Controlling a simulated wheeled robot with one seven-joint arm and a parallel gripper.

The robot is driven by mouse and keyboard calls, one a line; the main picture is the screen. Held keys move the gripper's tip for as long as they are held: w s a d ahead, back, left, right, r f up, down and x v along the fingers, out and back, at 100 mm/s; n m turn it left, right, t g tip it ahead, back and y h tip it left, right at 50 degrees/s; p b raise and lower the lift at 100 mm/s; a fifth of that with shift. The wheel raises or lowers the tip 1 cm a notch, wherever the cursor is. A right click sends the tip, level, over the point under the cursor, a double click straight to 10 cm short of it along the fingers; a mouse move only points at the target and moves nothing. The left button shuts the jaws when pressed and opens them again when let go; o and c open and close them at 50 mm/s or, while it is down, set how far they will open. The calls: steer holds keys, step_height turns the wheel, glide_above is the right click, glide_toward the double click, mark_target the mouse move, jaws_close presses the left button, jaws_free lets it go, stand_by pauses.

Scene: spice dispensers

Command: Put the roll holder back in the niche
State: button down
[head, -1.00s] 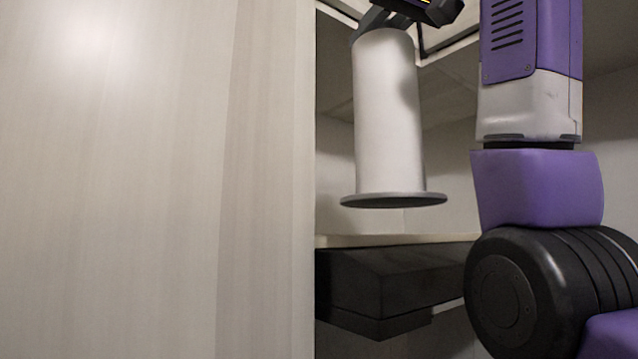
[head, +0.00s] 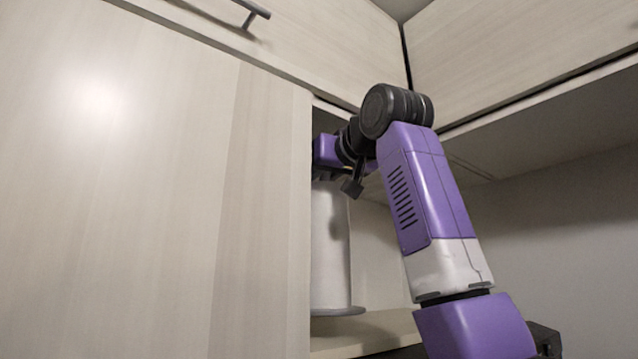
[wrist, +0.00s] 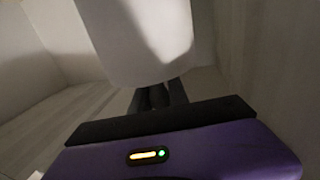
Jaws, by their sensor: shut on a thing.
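The roll holder is a white upright cylinder (head: 330,250) on a grey round base. In the head view, its left side is cut off by the edge of the tall cabinet panel. My gripper (wrist: 158,95) is shut on the holder's top end, and the dark fingers meet its white body in the wrist view (wrist: 140,35). In the head view, the fingertips are mostly hidden. The niche (head: 380,250) is the pale open space behind the holder, with a light shelf (head: 375,332) below. I cannot tell whether the base touches the shelf.
The tall wooden cabinet panel (head: 150,210) fills the left, its edge close to the holder. Upper cabinet doors (head: 300,45) with a bar handle (head: 250,12) hang above my arm.

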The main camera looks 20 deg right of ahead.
steer(key=shift+w+f, duration=0.25)
steer(key=shift+f, duration=0.05)
steer(key=shift+s+f+p, duration=0.1)
steer(key=shift+f+p, duration=0.2)
steer(key=shift+f, duration=1.25)
steer(key=c, duration=1.3)
jaws_free()
steer(key=shift+f, duration=0.1)
steer(key=shift+s, duration=0.1)
steer(key=s+b, duration=0.1)
steer(key=s, duration=0.3)
steer(key=s+b, duration=0.2)
steer(key=s, duration=0.1)
steer(key=s+d+b, duration=0.1)
steer(key=s+b, duration=0.1)
steer(key=s, duration=0.2)
steer(key=shift+s+r, duration=0.2)
steer(key=shift+s, duration=0.15)
